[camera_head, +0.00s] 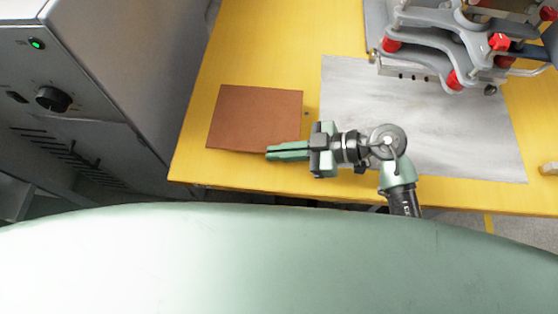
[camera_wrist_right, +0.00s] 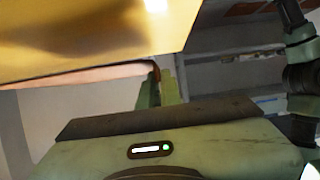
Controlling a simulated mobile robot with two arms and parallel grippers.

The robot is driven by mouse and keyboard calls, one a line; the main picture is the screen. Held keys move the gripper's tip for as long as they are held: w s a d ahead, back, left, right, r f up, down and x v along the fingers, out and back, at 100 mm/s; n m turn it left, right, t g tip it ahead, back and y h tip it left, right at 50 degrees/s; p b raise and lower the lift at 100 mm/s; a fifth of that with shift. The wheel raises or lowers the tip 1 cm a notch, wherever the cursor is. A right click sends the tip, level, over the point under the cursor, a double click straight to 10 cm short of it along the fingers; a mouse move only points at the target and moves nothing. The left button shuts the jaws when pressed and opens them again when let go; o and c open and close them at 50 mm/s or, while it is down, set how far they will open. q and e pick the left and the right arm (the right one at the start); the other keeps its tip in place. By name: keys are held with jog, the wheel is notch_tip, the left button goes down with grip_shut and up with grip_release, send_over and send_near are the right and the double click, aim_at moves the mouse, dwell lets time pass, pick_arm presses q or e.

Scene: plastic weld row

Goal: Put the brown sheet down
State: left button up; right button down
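The brown sheet (camera_head: 254,117) is a flat, roughly square piece over the left part of the yellow table in the head view. My right gripper (camera_head: 270,153) reaches in from the right at the sheet's lower right edge. Its two green fingers lie close together. In the right wrist view the fingers (camera_wrist_right: 157,88) close around the sheet's edge, and the sheet (camera_wrist_right: 80,75) shows as a thin reddish strip. I cannot tell whether the sheet touches the table or is held just above it. My left gripper is not in view.
The yellow table (camera_head: 282,50) has bare room above the sheet. A grey plate (camera_head: 440,130) lies to the right, with a grey and red clamp fixture (camera_head: 425,45) over it. A grey machine cabinet (camera_head: 110,75) stands close on the left.

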aim_at(280, 168)
jog(key=shift+f+b, duration=0.4)
jog(key=shift+f, duration=2.4)
jog(key=c, duration=1.6)
grip_release()
jog(key=shift+f, duration=0.1)
jog(key=shift+d, duration=0.1)
jog(key=v, duration=1.2)
